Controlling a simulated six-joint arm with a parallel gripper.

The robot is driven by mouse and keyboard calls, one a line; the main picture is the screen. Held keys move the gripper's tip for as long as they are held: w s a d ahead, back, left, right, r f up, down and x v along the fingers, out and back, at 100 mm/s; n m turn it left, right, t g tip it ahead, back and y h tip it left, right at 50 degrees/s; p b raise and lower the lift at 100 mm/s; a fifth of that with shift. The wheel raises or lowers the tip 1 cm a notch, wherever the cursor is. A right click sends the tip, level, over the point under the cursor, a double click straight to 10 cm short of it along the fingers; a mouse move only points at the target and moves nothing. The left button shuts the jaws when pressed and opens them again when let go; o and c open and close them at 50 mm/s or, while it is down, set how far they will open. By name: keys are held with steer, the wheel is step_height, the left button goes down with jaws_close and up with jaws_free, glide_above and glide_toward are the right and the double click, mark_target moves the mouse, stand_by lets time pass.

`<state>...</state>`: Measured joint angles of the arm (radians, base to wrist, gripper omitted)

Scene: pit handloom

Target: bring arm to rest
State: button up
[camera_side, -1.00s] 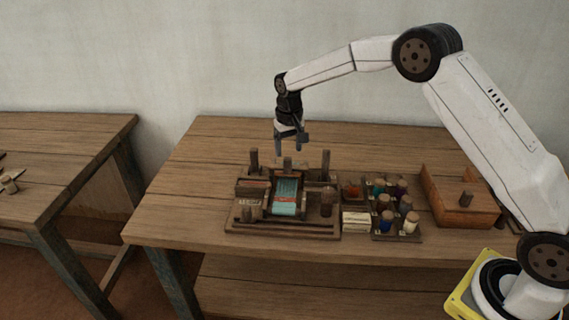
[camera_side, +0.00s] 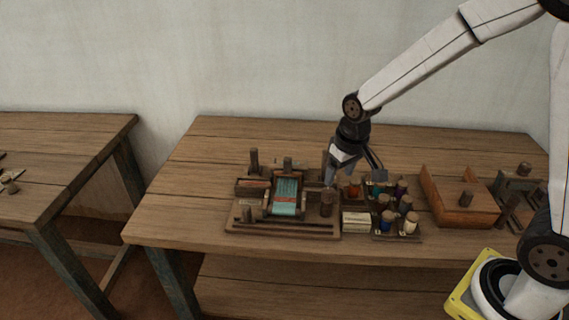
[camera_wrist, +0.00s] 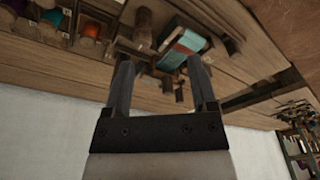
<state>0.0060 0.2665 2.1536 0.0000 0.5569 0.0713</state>
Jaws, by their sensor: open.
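My gripper (camera_side: 355,172) is open and empty. In the side view it hangs tilted above the table, between the small loom (camera_side: 285,196) and the rack of thread spools (camera_side: 397,212). One finger overlaps the loom's right rear post in the picture. In the wrist view my gripper (camera_wrist: 160,85) shows two parted fingers with nothing between them. The loom, with its teal and red cloth (camera_wrist: 182,48), shows beyond the fingers. The spools (camera_wrist: 88,30) are at the upper left there.
A wooden tray (camera_side: 440,209) and dark wooden pieces (camera_side: 520,195) lie on the right of the table. A pale stack (camera_side: 356,221) is beside the loom. The table's left part (camera_side: 185,200) is clear. A second table (camera_side: 60,150) stands at left, and a wall is behind.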

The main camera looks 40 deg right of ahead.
steer(key=s+f, duration=0.1)
steer(key=s, duration=0.9)
steer(key=shift+s+n+t, duration=0.35)
steer(key=shift+n+t, duration=0.05)
